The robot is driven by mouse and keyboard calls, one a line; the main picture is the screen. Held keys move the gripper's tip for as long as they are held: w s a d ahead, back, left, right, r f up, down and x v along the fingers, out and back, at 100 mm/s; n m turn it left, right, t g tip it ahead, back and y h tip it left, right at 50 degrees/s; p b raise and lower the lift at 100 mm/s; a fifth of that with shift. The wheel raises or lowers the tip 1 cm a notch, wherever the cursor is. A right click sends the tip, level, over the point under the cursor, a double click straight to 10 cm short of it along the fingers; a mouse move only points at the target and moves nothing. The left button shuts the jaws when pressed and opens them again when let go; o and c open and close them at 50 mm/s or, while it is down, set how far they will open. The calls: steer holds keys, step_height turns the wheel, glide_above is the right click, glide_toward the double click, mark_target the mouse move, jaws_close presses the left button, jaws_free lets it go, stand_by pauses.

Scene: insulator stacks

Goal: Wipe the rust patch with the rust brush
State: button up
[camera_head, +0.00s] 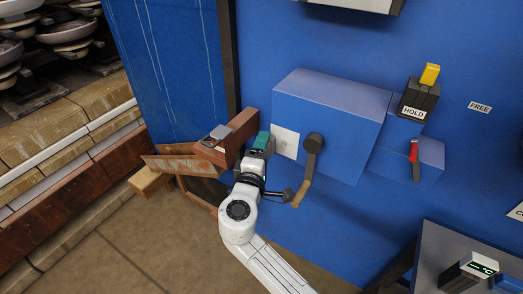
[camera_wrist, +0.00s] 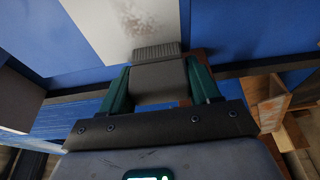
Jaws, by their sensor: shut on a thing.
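My gripper (camera_wrist: 158,88) has green fingers and is shut on a grey block-shaped rust brush (camera_wrist: 157,78). The brush's ribbed bristle end (camera_wrist: 157,52) points away from my wrist. Just beyond it is a white plate (camera_wrist: 92,30) with a speckled grey-brown rust patch (camera_wrist: 132,18), cut off by the top edge of the wrist view. The bristles overlap the plate's lower part in the picture; I cannot tell if they touch. In the head view my gripper (camera_head: 262,143) is just left of the white plate (camera_head: 285,142), and the brush is not distinct.
A blue box (camera_head: 330,115) on the blue wall carries a dark round knob with a brown lever (camera_head: 302,190) close right of my gripper. A brown ledge (camera_head: 235,138) holds a small grey item (camera_head: 217,134) at left. A red-handled switch (camera_head: 414,155) is farther right.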

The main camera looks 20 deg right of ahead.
mark_target(290, 150)
steer(key=shift+s+d, duration=0.5)
steer(key=shift+s, duration=0.3)
steer(key=shift+s+d, duration=0.5)
steer(key=shift+s, duration=0.25)
steer(key=shift+s+d, duration=1.25)
steer(key=shift+s, duration=0.15)
steer(key=shift+a, duration=0.1)
steer(key=shift+w+a+b, duration=0.45)
steer(key=shift+w+a, duration=0.3)
steer(key=shift+w, duration=0.25)
steer(key=shift+w+a+b, duration=0.5)
steer(key=shift+w+a, duration=0.2)
steer(key=shift+w, duration=0.3)
steer(key=shift+w+a+b, duration=0.45)
steer(key=shift+w+a, duration=0.3)
steer(key=shift+w, duration=0.25)
steer(key=s+a, duration=0.3)
steer(key=a, duration=0.2)
steer(key=shift+s, duration=0.3)
